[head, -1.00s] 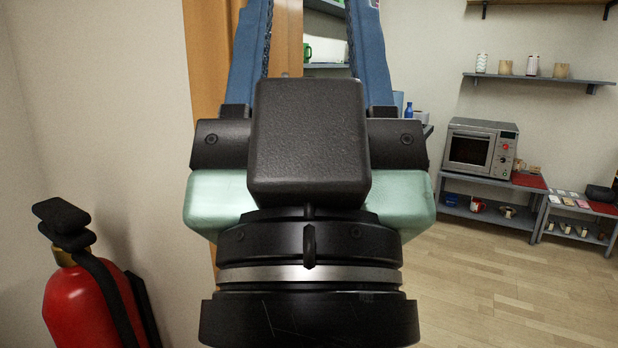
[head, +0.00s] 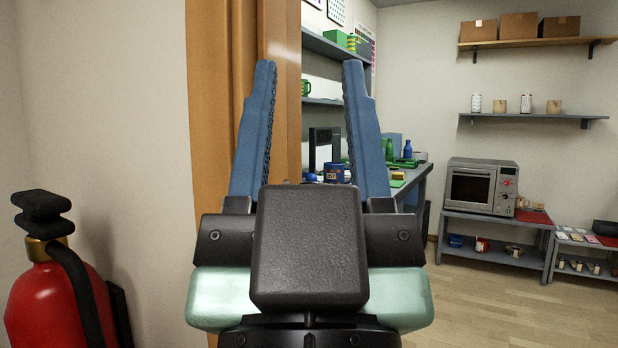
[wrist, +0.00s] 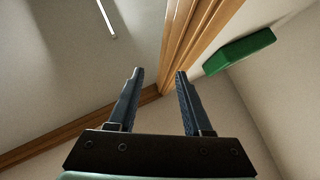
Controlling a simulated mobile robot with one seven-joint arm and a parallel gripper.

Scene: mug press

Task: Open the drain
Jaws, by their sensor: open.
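My gripper (head: 310,85) is open and empty, with its two blue fingers pointing up in the head view. It also shows in the wrist view (wrist: 158,72), with nothing between the fingers. In the head view it stands in front of a wooden door frame (head: 215,130) and the opening to a room beyond. I see no drain in either view. My gripper hides part of the room behind it.
A red fire extinguisher (head: 50,290) stands close at the left. Through the opening, a desk (head: 418,185) holds several items. A microwave oven (head: 480,187) sits on a low shelf at the right. A green box-like sign (wrist: 238,50) shows in the wrist view.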

